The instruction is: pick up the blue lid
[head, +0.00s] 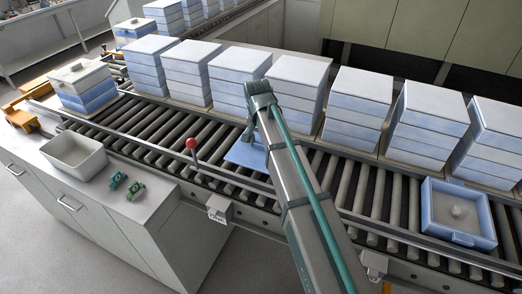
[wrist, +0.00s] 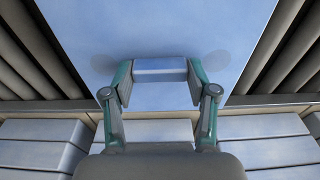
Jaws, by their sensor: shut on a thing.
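The blue lid (head: 243,156) is a flat light-blue plate at the roller conveyor, partly hidden behind my arm in the head view. In the wrist view the lid (wrist: 150,28) fills the upper middle, with a raised block-like handle (wrist: 160,66) on it. My gripper (wrist: 160,82) has its two green-and-grey fingers on either side of this handle and is shut on it. I cannot tell whether the lid rests on the rollers or is slightly raised.
Stacks of blue-white boxes (head: 300,83) line the conveyor's far side. An open blue box (head: 458,236) with a grey lump inside sits on the rollers at right. A red-knobbed lever (head: 191,144) stands at the near rail (head: 150,135). A grey bin (head: 74,160) is on the left cabinet.

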